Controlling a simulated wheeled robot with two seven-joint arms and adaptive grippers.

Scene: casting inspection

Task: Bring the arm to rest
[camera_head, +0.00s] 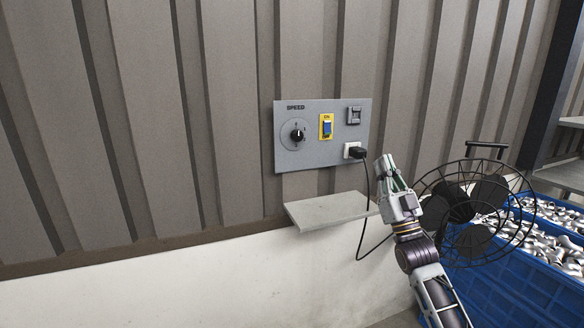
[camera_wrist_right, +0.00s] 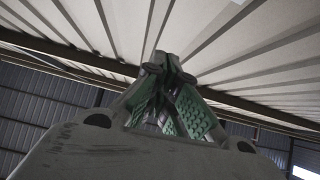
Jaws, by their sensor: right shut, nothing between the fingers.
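My right arm (camera_head: 424,262) comes up from the lower right in the head view. Its gripper (camera_head: 384,164) points upward, just right of the plug on the wall panel and left of the fan, apart from the wall as far as I can tell. In the right wrist view the fingers of the right gripper (camera_wrist_right: 162,62) meet at their tips, with green pads and nothing between them. Behind them are only the corrugated wall and roof. My left gripper is not in view.
A grey panel (camera_head: 285,160) carries a speed knob (camera_head: 297,134), a blue switch (camera_head: 327,128) and a black plug (camera_head: 357,152) with its cord. A small shelf (camera_head: 330,209) juts out below. A black fan (camera_head: 462,208) and blue crates (camera_head: 500,283) of castings stand right.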

